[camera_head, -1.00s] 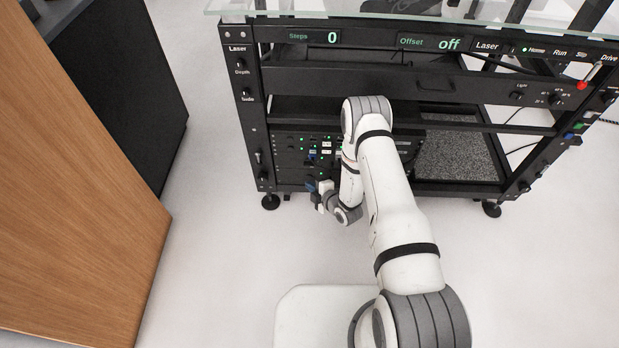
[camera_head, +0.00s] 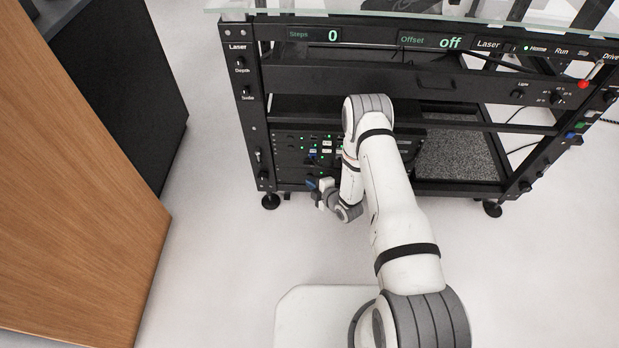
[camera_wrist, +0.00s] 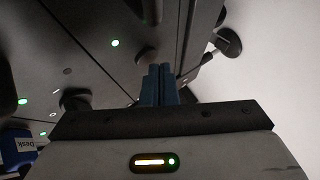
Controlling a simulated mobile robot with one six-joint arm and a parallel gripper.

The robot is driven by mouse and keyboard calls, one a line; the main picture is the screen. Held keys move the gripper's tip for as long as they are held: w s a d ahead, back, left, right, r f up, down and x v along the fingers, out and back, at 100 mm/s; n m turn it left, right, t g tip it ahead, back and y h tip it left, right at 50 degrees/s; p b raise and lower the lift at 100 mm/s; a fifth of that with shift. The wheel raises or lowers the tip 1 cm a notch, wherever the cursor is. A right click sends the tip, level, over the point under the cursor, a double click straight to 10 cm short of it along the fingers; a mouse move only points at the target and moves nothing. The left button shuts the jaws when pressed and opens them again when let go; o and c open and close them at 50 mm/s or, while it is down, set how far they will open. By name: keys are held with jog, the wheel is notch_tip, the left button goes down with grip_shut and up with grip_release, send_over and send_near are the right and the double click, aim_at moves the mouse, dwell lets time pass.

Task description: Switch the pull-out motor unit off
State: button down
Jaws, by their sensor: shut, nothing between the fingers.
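The dark rack units (camera_head: 290,147) with small green lights, switches and knobs sit low on the left side of the turntable frame. I cannot read which one is the motor unit. My gripper (camera_head: 311,184) is low in front of them, near their bottom edge. In the wrist view, my gripper (camera_wrist: 160,70) has its blue fingers pressed together and empty. The fingertips are close to a round dark knob (camera_wrist: 147,57) on a black panel (camera_wrist: 100,55); I cannot tell whether they touch. A green light (camera_wrist: 115,43) glows on that panel. My arm hides part of the units.
A wooden cabinet (camera_head: 75,190) stands to the left. A rack foot (camera_head: 270,201) is near my gripper. The pale floor (camera_head: 225,250) between cabinet and rack is clear.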

jog(key=shift+w, duration=0.45)
dwell(0.6)
dwell(0.4)
jog(key=shift+s, duration=0.8)
jog(key=shift+s, duration=0.1)
jog(key=s+p, duration=0.1)
jog(key=s, duration=0.4)
jog(key=shift+a, duration=0.1)
